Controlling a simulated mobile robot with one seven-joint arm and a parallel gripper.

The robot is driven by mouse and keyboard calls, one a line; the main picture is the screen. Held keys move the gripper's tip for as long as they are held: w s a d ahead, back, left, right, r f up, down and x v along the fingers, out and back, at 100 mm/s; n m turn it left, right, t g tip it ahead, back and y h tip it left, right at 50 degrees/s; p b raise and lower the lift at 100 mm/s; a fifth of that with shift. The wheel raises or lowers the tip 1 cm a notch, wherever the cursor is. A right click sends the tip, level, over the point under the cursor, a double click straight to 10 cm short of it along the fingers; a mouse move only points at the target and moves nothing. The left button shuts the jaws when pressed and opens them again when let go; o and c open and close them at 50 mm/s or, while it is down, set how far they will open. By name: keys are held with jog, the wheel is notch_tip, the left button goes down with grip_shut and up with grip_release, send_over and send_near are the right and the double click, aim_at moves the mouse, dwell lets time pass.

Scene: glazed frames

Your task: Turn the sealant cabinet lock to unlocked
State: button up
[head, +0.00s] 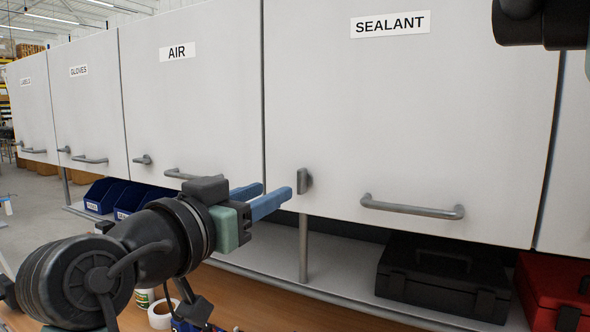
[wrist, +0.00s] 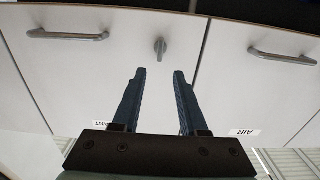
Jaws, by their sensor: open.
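The sealant cabinet door (head: 400,120) is white, shut, and carries a "SEALANT" label (head: 390,24). Its lock (head: 304,181) is a small grey turn-knob near the door's lower left corner. The knob stands about upright. In the wrist view the lock (wrist: 160,47) lies just beyond the fingertips, in line with the gap between them. My gripper (head: 273,191) has blue fingers and is open and empty, just left of the lock in the head view. The fingers also show in the wrist view (wrist: 159,74), apart from the lock.
The sealant door's bar handle (head: 412,208) sticks out right of the lock. The air cabinet (head: 190,90) adjoins on the left with its own knob (head: 142,160) and handle. Below are a black case (head: 440,280), a red case (head: 555,290) and blue bins (head: 105,195).

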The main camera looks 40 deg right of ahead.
aim_at(299, 177)
jog(key=p+x, duration=0.2)
jog(key=x, duration=0.2)
jog(key=p+x, duration=0.2)
jog(key=x, duration=0.3)
jog(key=shift+w+d+r, duration=0.15)
jog(key=shift+d+r, duration=0.05)
jog(key=shift+d, duration=0.25)
jog(key=shift+f, duration=0.1)
grip_shut()
